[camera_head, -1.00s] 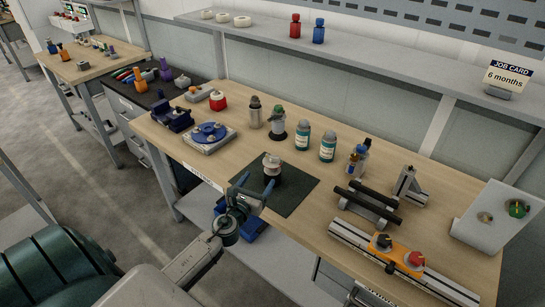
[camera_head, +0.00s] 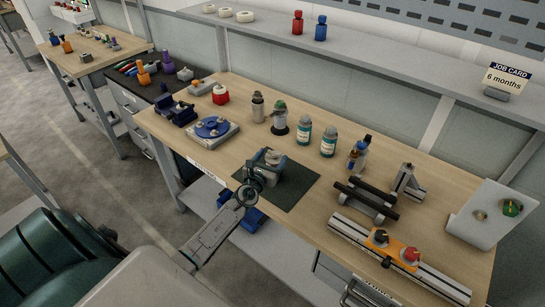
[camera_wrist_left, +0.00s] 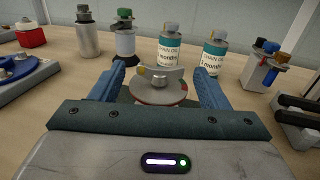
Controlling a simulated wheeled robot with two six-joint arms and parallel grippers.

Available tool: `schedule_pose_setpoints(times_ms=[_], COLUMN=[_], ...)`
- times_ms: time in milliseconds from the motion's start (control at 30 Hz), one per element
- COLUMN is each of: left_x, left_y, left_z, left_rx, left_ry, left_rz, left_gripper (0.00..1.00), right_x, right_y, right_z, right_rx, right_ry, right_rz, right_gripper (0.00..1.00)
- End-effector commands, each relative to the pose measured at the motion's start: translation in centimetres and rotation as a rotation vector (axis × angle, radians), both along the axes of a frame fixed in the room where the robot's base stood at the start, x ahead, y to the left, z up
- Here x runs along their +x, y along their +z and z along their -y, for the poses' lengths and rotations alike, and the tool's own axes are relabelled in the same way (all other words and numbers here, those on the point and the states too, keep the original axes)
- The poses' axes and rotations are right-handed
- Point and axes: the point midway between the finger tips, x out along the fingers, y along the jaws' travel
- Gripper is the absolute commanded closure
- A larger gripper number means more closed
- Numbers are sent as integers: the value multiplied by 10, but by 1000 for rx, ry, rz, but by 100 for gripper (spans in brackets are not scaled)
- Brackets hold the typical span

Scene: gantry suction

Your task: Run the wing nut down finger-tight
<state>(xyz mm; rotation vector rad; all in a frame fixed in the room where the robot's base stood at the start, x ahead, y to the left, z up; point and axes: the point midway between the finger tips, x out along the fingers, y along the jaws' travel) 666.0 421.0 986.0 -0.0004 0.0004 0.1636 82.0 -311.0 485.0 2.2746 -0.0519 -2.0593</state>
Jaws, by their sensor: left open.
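The wing nut (camera_wrist_left: 160,76) is a pale grey piece with raised wings around a central stud. It sits on a round base with a reddish rim (camera_wrist_left: 158,93), which stands on the dark mat (camera_head: 299,183). My left gripper (camera_wrist_left: 162,70) is open, with one blue finger on each side of the nut and visible gaps between. In the head view, the left gripper (camera_head: 268,160) is over the mat and partly hides the nut and base. My right gripper is in neither view.
Two oil bottles (camera_head: 303,133) (camera_head: 328,142) and a green-capped container (camera_head: 280,119) stand behind the mat. A blue round fixture (camera_head: 213,129) is at left. Black bars on a stand (camera_head: 366,198) and a rail with an orange block (camera_head: 395,248) are at right.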

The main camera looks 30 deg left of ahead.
Motion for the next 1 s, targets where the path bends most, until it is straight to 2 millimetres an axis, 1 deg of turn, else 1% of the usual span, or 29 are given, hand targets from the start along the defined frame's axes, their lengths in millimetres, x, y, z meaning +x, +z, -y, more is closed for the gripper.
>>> schedule_pose_setpoints(times_ms=[33, 133, 433, 567, 600, 667, 867, 1000], left_x=[5, 10, 11, 11, 11, 11, 11, 12], left_y=[-1, 0, 0, 0, 0, 0, -1, -3], left_z=[-1, -1, -2, -2, -2, -2, -2, -3], left_rx=[0, 1, 0, 0, 0, 0, 1, 0], left_ry=[0, 0, 0, 0, 0, 0, -7, -32], left_rz=[0, 0, -1, -1, -1, -1, 0, 2], left_gripper=[31, 31, 31, 56, 64, 76, 76, 76], right_x=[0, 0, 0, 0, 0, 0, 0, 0], right_y=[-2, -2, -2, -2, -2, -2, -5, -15], right_z=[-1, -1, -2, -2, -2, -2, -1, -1], right_rx=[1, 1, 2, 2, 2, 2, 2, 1], right_ry=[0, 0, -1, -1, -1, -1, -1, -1], right_rz=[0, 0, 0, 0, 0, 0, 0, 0], right_gripper=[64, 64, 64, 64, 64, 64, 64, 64])
